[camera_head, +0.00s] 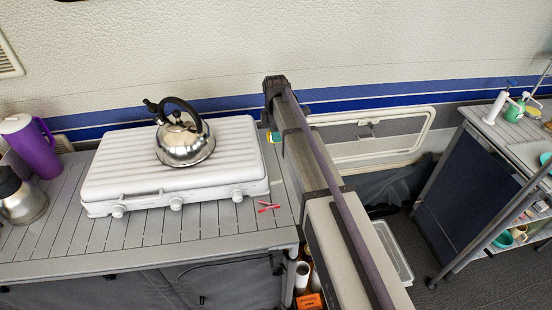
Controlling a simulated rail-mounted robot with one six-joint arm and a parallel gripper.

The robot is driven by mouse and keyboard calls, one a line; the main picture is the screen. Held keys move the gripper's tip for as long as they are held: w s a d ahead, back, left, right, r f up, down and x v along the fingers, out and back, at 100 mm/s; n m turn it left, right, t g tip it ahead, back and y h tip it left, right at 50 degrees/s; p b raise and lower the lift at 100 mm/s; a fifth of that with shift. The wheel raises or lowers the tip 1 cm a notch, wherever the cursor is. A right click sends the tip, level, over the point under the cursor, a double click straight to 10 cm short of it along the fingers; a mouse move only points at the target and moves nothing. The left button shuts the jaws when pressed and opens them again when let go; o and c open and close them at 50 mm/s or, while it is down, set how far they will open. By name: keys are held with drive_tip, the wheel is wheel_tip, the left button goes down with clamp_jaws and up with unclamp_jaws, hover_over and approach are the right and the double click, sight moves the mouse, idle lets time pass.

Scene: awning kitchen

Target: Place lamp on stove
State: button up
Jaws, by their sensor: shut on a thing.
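The stove (110,165) is a white, ribbed case with knobs on its front, lying flat on the grey slatted counter at the left. No whole lamp shows. A small teal and yellow thing (272,136) peeks out at the arm's left edge; I cannot tell what it is.
A shelf unit (425,170) with bottles stands at the right, across a gap.

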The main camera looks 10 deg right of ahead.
sight(276, 159)
wheel_tip(276, 159, down, 10)
drive_tip(key=b, duration=0.8)
drive_tip(key=shift+b, duration=0.3)
drive_tip(key=shift+r, duration=0.3)
drive_tip(key=shift+f, duration=0.2)
drive_tip(key=o, duration=0.9)
drive_tip(key=shift+o, duration=0.2)
wheel_tip(276, 159, up, 13)
drive_tip(key=p, duration=1.2)
drive_tip(key=shift+f+p, duration=0.15)
drive_tip(key=shift+p, duration=0.25)
drive_tip(key=s+m, duration=1.7)
drive_tip(key=s, duration=1.2)
drive_tip(key=shift+f+m, duration=0.15)
drive_tip(key=shift+m, duration=0.15)
